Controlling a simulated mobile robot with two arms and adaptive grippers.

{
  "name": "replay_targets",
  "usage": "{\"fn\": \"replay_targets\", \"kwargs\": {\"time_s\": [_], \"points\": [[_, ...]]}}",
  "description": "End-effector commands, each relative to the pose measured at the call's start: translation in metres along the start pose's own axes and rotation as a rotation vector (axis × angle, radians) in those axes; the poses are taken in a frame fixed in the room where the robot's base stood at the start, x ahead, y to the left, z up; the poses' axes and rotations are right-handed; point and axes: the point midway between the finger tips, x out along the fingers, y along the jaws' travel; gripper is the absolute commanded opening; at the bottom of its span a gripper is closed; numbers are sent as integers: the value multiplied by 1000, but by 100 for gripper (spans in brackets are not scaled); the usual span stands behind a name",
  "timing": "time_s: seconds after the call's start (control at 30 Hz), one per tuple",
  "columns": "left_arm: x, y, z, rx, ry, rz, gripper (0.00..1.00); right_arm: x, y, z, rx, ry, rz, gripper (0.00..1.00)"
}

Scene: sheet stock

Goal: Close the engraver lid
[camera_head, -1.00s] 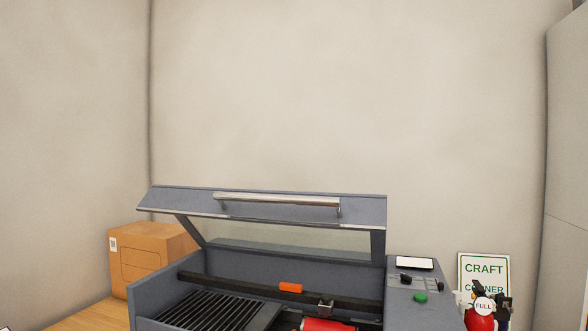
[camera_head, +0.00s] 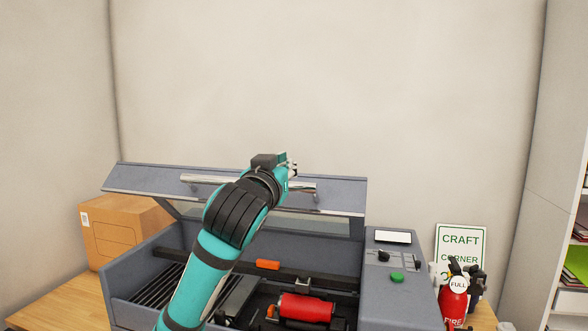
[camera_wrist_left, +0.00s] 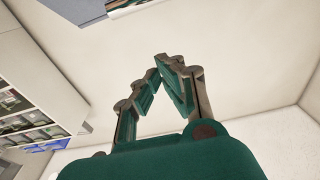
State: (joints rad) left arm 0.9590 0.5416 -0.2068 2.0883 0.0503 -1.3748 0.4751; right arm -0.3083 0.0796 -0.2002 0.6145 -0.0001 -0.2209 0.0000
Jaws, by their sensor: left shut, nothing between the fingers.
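The grey engraver lid (camera_head: 150,178) stands raised over the engraver body (camera_head: 400,300) in the head view. A silver bar handle (camera_head: 203,180) runs along its front, and my left arm hides its middle. My left gripper (camera_head: 290,166) is up at the lid's top edge, near the right part of the handle. Whether it touches the lid cannot be told. The left wrist view shows its fingers (camera_wrist_left: 166,66) shut with nothing between them. My right gripper is not in view.
Inside the open bed lie a red cylinder (camera_head: 306,308) and an orange block (camera_head: 267,264) on a dark rail. A cardboard box (camera_head: 112,236) stands at the left. A fire extinguisher (camera_head: 453,305) and a sign (camera_head: 462,242) stand at the right.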

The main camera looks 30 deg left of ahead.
Motion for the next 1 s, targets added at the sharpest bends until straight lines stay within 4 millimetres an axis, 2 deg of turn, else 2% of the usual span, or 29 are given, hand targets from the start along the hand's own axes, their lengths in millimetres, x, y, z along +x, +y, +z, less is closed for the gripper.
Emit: {"fn": "replay_targets", "kwargs": {"time_s": [0.23,0.43,0.5,0.7,1.0], "points": [[50,-1,-4,2,-8,-2,0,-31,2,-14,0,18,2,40],[93,-1,-4,2,-6,-2,0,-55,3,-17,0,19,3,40],[89,0,11,5,-7,0,0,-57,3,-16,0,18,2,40],[80,0,32,3,-4,0,0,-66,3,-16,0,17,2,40],[78,0,40,2,-1,0,0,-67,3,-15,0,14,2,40]]}}
